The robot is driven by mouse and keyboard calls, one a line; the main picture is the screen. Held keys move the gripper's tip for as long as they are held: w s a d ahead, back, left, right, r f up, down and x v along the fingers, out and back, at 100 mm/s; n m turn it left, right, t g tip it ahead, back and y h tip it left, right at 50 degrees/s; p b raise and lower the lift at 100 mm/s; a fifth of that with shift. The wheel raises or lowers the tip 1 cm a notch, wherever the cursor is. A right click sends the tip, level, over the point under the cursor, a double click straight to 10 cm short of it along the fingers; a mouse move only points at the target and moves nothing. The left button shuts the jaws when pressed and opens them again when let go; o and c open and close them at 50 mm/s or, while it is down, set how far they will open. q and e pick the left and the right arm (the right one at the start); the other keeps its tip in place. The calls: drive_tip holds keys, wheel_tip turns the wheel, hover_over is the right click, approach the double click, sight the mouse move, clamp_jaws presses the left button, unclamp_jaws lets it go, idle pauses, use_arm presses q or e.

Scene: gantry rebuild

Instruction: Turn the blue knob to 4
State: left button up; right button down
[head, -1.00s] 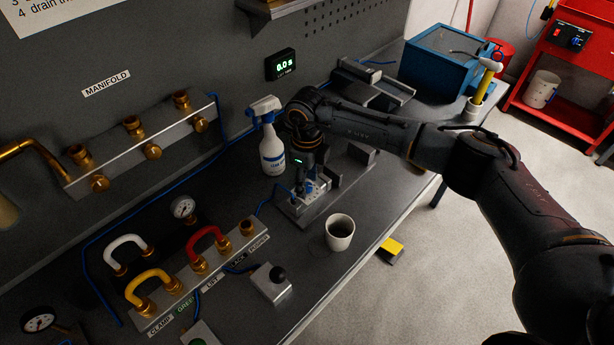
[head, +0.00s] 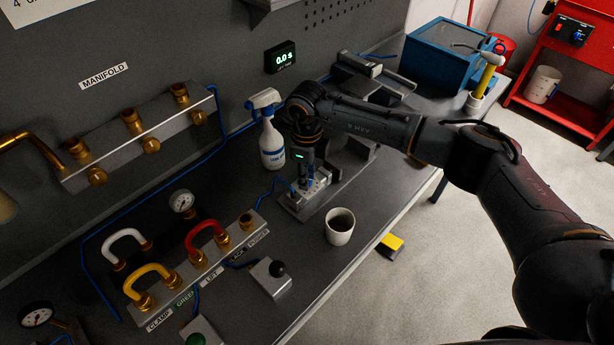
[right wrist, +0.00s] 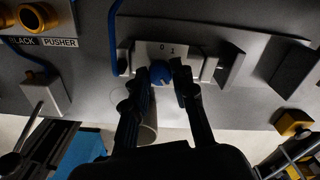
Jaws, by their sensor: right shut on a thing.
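The blue knob (right wrist: 160,73) shows in the right wrist view, on a light metal dial plate (right wrist: 150,48) marked 0 and 1. I cannot see a 4 there. My right gripper (right wrist: 162,72) has a dark finger on each side of the knob and is shut on it. In the head view the right gripper (head: 303,175) points down at the metal fixture (head: 293,207) on the bench, and it hides the knob. My left gripper is not in view.
A spray bottle (head: 271,145) stands close behind the right gripper. A cup (head: 340,226) stands near the bench's front edge. The manifold (head: 130,135) and hose block (head: 200,262) are to the left.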

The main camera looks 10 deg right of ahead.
drive_tip(key=n+b, duration=0.2)
drive_tip(key=b, duration=0.1)
drive_tip(key=n+b, duration=0.1)
drive_tip(key=b, duration=0.1)
drive_tip(key=shift+f+n+b, duration=0.2)
drive_tip(key=shift+n+b, duration=0.2)
drive_tip(key=shift+r+n+b, duration=0.15)
drive_tip(key=shift+n+b, duration=0.55)
drive_tip(key=shift+b, duration=0.1)
drive_tip(key=c, duration=1.1)
unclamp_jaws()
drive_tip(key=shift+r, duration=0.15)
wheel_tip(320, 180, up, 12)
